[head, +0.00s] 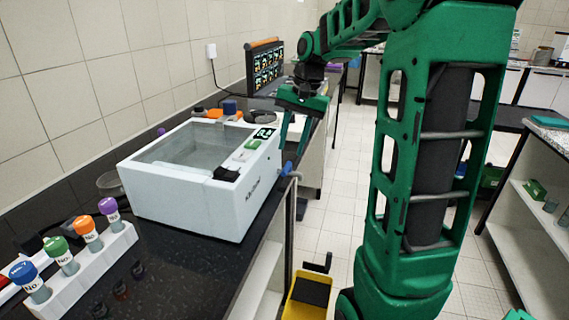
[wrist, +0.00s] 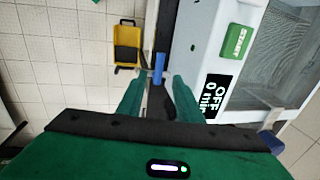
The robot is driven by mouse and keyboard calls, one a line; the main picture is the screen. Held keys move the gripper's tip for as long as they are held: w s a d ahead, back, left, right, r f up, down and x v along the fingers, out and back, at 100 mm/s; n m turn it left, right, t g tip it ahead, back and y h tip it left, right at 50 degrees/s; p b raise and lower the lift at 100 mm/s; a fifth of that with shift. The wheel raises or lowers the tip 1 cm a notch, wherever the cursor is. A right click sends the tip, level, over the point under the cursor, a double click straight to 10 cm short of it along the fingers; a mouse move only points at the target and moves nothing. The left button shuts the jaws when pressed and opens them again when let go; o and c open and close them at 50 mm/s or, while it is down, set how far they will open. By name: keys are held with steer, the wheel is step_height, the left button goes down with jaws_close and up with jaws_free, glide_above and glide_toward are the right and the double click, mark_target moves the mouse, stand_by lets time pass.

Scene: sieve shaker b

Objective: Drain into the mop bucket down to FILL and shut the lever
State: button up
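The white bath unit (head: 205,195) stands on the dark counter with a clear-lidded tank; a FILL mark cannot be made out. Its drain tap has a blue lever (head: 287,168) low on its right side, above the floor. In the wrist view the blue lever (wrist: 160,66) lies across the metal spout; no stream of water can be seen. My gripper (head: 291,153) is open just above the lever. In the wrist view the lever shows between and just beyond my fingertips (wrist: 159,79), with no clear contact.
The unit's display (wrist: 216,97) reads OFF, 0 min, beside a green START button (wrist: 236,42). A white rack (head: 85,270) of capped tubes stands at the front left. A monitor (head: 266,68) is at the back. The tiled aisle to the right is clear.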

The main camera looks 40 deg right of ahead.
mark_target(286, 167)
steer(key=f, duration=0.4)
steer(key=w+f, duration=0.1)
steer(key=f, duration=0.1)
steer(key=shift+a+f, duration=0.35)
steer(key=shift+a, duration=0.05)
steer(key=shift+c, duration=0.6)
